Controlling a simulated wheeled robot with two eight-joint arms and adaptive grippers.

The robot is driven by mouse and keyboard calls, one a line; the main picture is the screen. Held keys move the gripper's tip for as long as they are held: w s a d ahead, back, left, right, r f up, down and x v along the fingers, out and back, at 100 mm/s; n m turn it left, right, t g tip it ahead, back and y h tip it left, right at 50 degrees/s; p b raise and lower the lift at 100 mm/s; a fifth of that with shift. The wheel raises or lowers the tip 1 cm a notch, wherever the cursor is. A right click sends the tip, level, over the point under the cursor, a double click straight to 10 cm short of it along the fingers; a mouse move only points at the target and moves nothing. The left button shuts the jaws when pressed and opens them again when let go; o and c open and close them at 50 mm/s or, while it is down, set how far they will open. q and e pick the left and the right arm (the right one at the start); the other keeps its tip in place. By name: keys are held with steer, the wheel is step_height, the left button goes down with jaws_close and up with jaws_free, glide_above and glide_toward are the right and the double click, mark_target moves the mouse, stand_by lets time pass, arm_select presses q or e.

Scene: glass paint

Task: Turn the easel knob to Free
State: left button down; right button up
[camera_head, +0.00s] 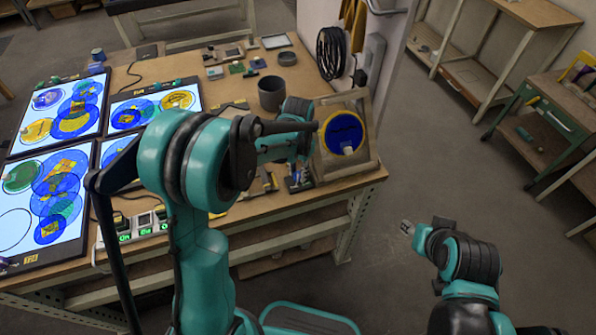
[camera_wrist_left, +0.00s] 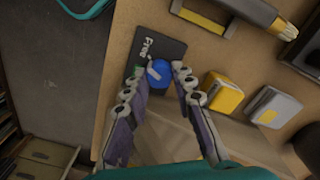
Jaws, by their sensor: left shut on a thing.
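The easel knob (camera_wrist_left: 160,72) is round and blue with a pale pointer mark. It sits on a dark plate (camera_wrist_left: 172,50) lettered "Free" beside the knob, with a small green mark near it. In the left wrist view my left gripper (camera_wrist_left: 160,80) has a finger on each side of the knob and is shut on it. In the head view this gripper (camera_head: 298,180) is low at the table edge by the easel, and the knob is hidden there. The easel (camera_head: 366,160) holds a blue disc with a yellow rim. My right gripper (camera_head: 408,229) is over the floor, its jaws unclear.
A yellow block (camera_wrist_left: 222,92) and a grey block (camera_wrist_left: 274,107) lie near the knob. A dark cup (camera_head: 271,96) stands behind my left arm. Lit panels (camera_head: 15,225) with coloured circles fill the table's left side.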

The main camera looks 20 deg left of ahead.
mark_target(298, 174)
arm_select(q)
steer(key=shift+m, duration=0.7)
steer(key=c, duration=1.3)
jaws_free()
steer(key=shift+o, duration=0.2)
step_height(298, 174, up, 12)
